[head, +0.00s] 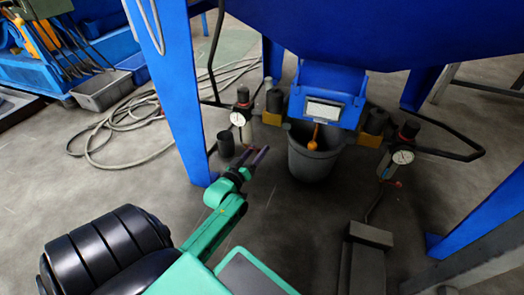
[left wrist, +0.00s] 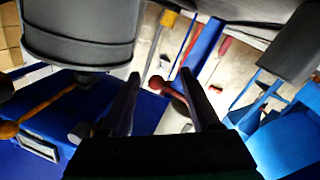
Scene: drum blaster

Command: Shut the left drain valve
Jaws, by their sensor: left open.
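The left drain valve sits by the left pressure gauge (head: 238,118), beside the blue machine's left leg. In the left wrist view its red round-ended handle (left wrist: 157,84) shows between my finger tips, its shaft running toward the right finger. In the head view I cannot make out this handle clearly near my gripper. My left gripper (head: 259,157) is just below and right of that gauge. Its fingers are apart in the left wrist view (left wrist: 160,76), with nothing clearly gripped. I cannot tell whether a finger touches the handle. My right gripper is out of view.
A dark bucket (head: 312,158) stands under the chute, near an orange-knobbed lever (head: 312,145). A blue leg (head: 172,85) stands left of my gripper. A hose (head: 125,120) lies on the floor.

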